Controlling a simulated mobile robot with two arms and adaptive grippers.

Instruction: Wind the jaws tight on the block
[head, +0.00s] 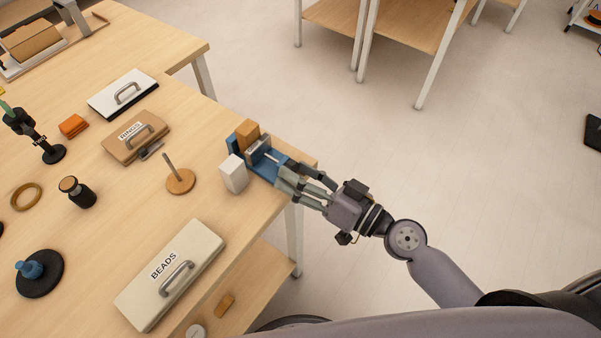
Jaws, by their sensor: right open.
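A blue vise (264,168) stands at the right edge of the wooden table. A tan wooden block (247,132) sits upright at its jaws, by a grey jaw plate (258,147). I cannot tell whether the jaws touch the block. A pale screw rod shows in front of the jaw plate. My right gripper (287,176) is open at the vise's near right end, its fingers around or beside the screw end. The fingers hide the handle there, so contact is unclear. My left gripper is not in view.
A white block (233,173) stands close left of the vise. A round wooden base with a peg (181,181), a RINGS case (136,138) and a BEADS case (170,275) lie further left. Open floor lies right of the table (220,216).

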